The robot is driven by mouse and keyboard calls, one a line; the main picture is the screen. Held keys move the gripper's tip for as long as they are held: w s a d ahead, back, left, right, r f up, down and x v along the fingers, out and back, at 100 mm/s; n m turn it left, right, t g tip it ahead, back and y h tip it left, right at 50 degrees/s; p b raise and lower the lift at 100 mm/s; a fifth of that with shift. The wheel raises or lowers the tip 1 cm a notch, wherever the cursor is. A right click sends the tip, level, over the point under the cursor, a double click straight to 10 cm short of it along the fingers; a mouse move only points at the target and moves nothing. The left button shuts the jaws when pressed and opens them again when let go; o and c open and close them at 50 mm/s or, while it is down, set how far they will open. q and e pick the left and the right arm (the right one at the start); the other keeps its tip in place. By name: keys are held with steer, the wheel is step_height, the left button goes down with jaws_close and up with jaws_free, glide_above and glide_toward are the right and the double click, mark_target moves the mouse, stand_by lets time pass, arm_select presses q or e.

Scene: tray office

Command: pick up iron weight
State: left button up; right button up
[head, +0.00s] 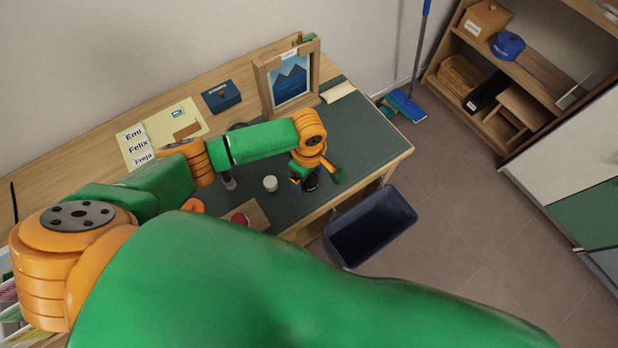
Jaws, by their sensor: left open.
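My left gripper (304,184) points down over the right part of the green desk mat (367,135), near the desk's front edge. Its fingers are small and partly hidden by the wrist, and they stand open. A small dark object (311,183) shows right at the fingers. It may be the iron weight, but I cannot tell for sure, nor whether the fingers touch it. A white round object (270,183) stands just left of the gripper. A grey upright cylinder (228,181) stands further left, partly under my forearm. My right gripper is not in view.
A red item (240,219) lies near the front. A dark blue bin (384,224) stands on the floor beside the desk. Shelves (537,86) stand at right.

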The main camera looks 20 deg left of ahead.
arm_select(q)
steer(key=shift+w+f, duration=0.2)
steer(key=shift+w, duration=0.05)
steer(key=shift+s+r, duration=0.1)
steer(key=shift+s, duration=0.05)
steer(key=c, duration=0.9)
jaws_close()
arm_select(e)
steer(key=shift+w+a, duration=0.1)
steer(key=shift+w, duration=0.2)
